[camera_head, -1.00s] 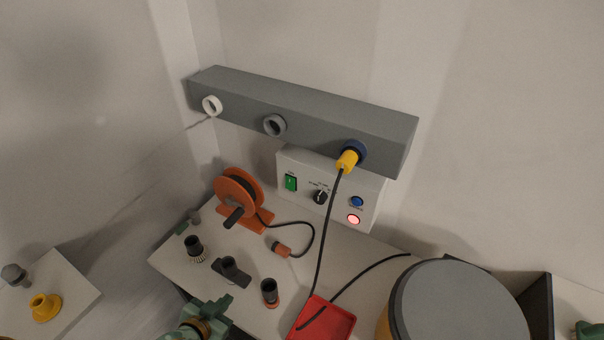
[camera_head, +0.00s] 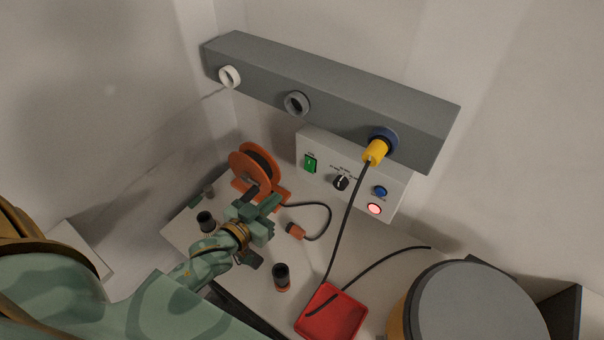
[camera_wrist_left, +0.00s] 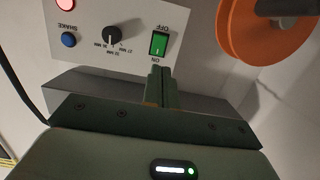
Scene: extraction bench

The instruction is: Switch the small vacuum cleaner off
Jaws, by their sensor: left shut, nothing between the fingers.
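A pale control box (camera_head: 330,190) stands under the grey wall rail. It carries a green rocker switch (camera_head: 310,163), a black dial (camera_head: 341,182), a blue button (camera_head: 380,192) and a glowing red light (camera_head: 374,209). The wrist view shows the panel upside down, with the green switch (camera_wrist_left: 159,43) between the words OFF and ON. I cannot tell which end is pressed. My left gripper (camera_head: 272,204) is shut and empty, in front of the box. In the wrist view its fingertips (camera_wrist_left: 161,76) appear just below the switch's ON end, seemingly apart from it. My right gripper is out of view.
An orange cable reel (camera_head: 247,166) stands left of the gripper. Dark sockets (camera_head: 282,278) and a red tray (camera_head: 331,318) are on the bench. A grey-lidded drum (camera_head: 480,305) is at lower right. A yellow plug (camera_head: 375,152) hangs its cable before the box.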

